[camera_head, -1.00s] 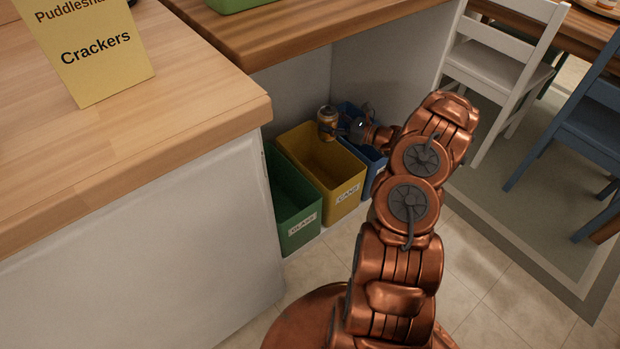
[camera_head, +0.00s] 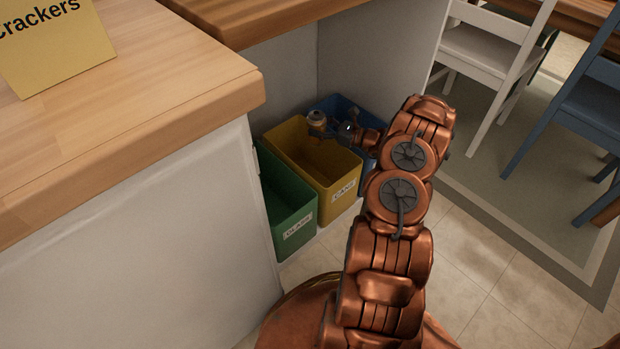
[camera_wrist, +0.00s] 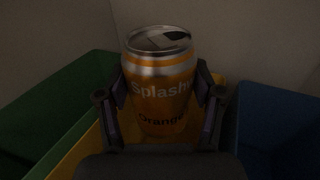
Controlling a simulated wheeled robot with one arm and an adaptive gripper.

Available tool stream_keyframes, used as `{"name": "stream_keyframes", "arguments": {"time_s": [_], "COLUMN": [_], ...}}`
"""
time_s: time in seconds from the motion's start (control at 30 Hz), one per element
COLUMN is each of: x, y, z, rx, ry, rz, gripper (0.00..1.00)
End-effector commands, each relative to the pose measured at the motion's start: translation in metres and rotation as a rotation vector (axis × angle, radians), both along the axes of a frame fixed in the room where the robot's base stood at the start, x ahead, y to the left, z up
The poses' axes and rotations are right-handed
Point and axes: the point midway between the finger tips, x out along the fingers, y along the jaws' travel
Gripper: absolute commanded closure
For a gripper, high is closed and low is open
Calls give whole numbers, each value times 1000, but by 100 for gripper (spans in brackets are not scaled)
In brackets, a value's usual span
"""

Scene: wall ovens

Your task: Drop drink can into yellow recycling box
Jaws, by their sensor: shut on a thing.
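An orange drink can (camera_wrist: 160,90) with a silver top stands upright between the two fingers of my gripper (camera_wrist: 160,112) in the wrist view. My gripper is shut on it. In the head view the can (camera_head: 316,122) is small and held over the far part of the yellow recycling box (camera_head: 335,196), which is labelled "CANS". My gripper also shows there (camera_head: 331,130), to the right of the can. The yellow box (camera_wrist: 88,150) shows behind and below the can in the wrist view. Its floor is mostly hidden there.
A green box (camera_head: 290,222) labelled "GLASS" stands left of the yellow one, and a blue box (camera_head: 345,108) stands right, partly behind my arm. A wooden counter (camera_head: 170,115) rises at the left, and walls stand behind the boxes. Chairs (camera_head: 490,65) are at the right.

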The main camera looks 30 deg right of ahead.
Motion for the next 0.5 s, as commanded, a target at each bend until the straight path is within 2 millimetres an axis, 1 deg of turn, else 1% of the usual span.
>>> {"name": "stream_keyframes", "arguments": {"time_s": [0.03, 0.2, 0.5], "x": [-1, 0, 0], "y": [-1, 0, 0], "z": [-9, -22, -24], "rx": [1, 3, 2], "ry": [2, 2, 0], "rz": [-1, -1, 0], "gripper": [68, 68, 68]}}
